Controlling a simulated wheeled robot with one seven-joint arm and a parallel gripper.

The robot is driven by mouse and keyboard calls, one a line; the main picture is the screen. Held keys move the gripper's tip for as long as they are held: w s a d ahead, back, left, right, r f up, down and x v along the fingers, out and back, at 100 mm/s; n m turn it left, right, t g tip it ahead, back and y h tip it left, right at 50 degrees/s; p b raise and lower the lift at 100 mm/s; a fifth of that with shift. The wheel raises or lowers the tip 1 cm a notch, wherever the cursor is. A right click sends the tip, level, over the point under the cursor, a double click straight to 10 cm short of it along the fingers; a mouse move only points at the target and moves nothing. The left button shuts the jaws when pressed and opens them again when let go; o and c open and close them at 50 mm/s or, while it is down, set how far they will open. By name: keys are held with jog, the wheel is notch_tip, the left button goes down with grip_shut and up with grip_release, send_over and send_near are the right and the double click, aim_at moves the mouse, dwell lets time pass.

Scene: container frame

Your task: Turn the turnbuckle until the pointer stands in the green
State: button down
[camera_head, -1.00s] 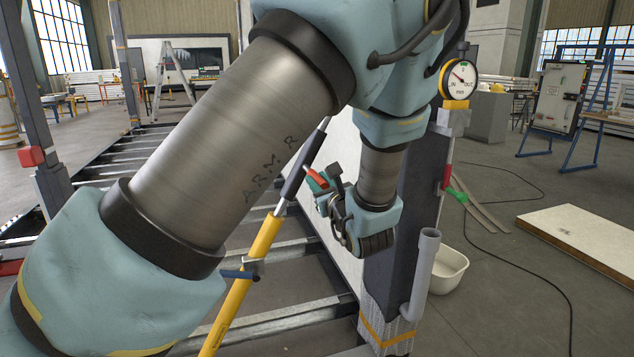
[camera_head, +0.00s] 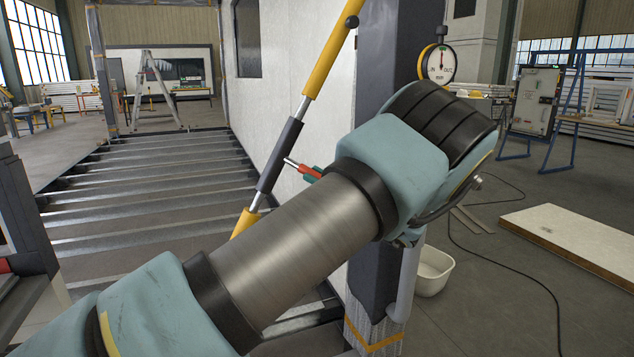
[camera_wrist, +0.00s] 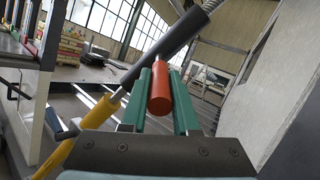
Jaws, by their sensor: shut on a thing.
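The turnbuckle has a dark sleeve (camera_head: 280,155) between yellow tubes (camera_head: 330,55) and slants up in front of a white panel. A short rod with a red grip (camera_head: 305,170) sticks out from the sleeve. In the wrist view the red grip (camera_wrist: 160,95) stands between the two green fingers of my gripper (camera_wrist: 162,75), which is shut on it; the dark sleeve (camera_wrist: 160,48) crosses just beyond. In the head view my arm hides most of the gripper. The round gauge (camera_head: 437,63) has its pointer about upright, close to a small green mark at the top.
A white tub (camera_head: 434,271) and a pale board (camera_head: 570,240) lie on the floor to the right, with a black cable. Steel floor beams (camera_head: 150,190) run at left.

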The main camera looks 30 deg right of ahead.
jog(key=shift+w+d+f+n+y, duration=0.15)
jog(key=shift+w+d+n+y, duration=0.1)
jog(key=shift+n+y, duration=0.25)
jog(key=c, duration=0.7)
grip_release()
jog(key=b+v, duration=0.2)
jog(key=v, duration=0.8)
jog(key=shift+s+d+b, duration=0.3)
jog(key=shift+s, duration=0.05)
